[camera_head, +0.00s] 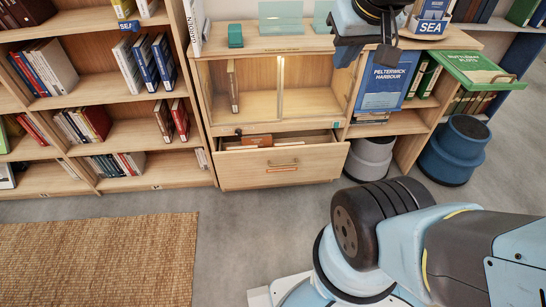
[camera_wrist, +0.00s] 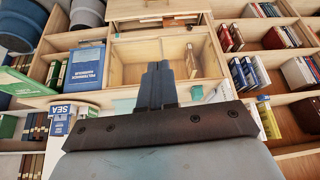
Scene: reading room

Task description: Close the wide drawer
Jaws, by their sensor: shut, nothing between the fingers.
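The wide drawer (camera_head: 283,167) is a light wood drawer at the bottom of the cabinet (camera_head: 222,118) in the head view. It stands pulled out, with its front apart from the cabinet and some books or papers showing inside. A bar handle and a small label are on its front. In the wrist view, which is upside down, part of the drawer (camera_wrist: 155,9) shows at the top edge. My gripper (camera_head: 387,58) is above and right of the drawer, near the cabinet top, apart from the drawer. Its fingers (camera_wrist: 158,70) are together and empty in the wrist view.
Above the drawer is a compartment with sliding glass doors (camera_head: 312,98). Bookshelves (camera_head: 100,90) fill the left. Floor before the drawer is clear; a woven rug (camera_head: 95,260) lies left.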

